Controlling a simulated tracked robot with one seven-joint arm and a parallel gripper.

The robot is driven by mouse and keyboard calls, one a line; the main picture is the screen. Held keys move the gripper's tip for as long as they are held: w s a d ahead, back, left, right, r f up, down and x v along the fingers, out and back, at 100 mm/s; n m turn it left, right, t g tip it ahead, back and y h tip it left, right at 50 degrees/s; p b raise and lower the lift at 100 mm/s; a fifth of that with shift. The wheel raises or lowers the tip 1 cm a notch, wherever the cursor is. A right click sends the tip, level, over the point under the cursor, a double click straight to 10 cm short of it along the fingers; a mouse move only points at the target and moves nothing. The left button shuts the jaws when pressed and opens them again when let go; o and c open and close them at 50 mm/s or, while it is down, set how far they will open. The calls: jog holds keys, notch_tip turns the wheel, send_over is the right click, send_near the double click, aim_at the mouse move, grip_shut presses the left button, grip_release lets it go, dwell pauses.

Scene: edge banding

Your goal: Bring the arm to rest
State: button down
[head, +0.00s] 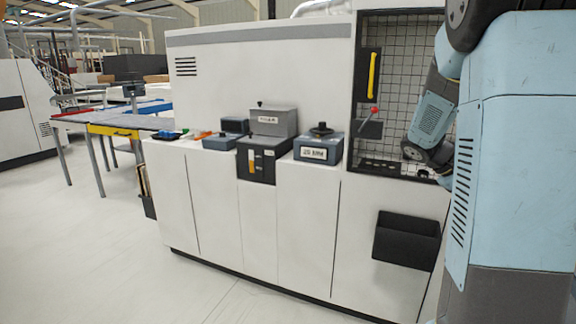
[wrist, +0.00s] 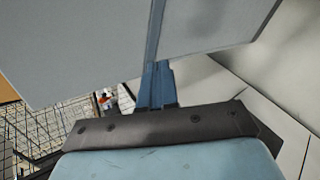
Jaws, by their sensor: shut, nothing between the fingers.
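My gripper (wrist: 157,70) shows in the wrist view with its two blue fingers together and nothing between them. The fingers point towards pale grey panels that fill the upper part of that view. I cannot tell whether they touch a panel. In the head view my light-blue arm fills the right side, and one of its links stands in front of the open recess (head: 384,95) of the white machine (head: 265,65). The gripper itself cannot be made out there.
A black bin (head: 406,241) juts from the machine front, close to my arm. Grey boxes, one labelled (head: 318,148), stand on the machine's ledge. A work table (head: 110,119) stands at the left. The pale floor (head: 95,255) at front left is clear.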

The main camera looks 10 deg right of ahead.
jog(key=s+a+r+t+y, duration=0.1)
jog(key=s+a+t+y, duration=0.2)
jog(key=a, duration=0.7)
jog(key=s+a+r+t+y, duration=0.2)
jog(key=s+a, duration=0.4)
jog(key=a, duration=0.4)
jog(key=s+a+r+n+t+y, duration=0.1)
jog(key=s+a+t+y, duration=0.3)
jog(key=a, duration=0.7)
jog(key=shift+s+r+t+y, duration=0.4)
jog(key=shift+s+r, duration=0.2)
jog(key=shift+s, duration=0.2)
jog(key=c, duration=1.8)
grip_release()
jog(key=shift+d, duration=0.1)
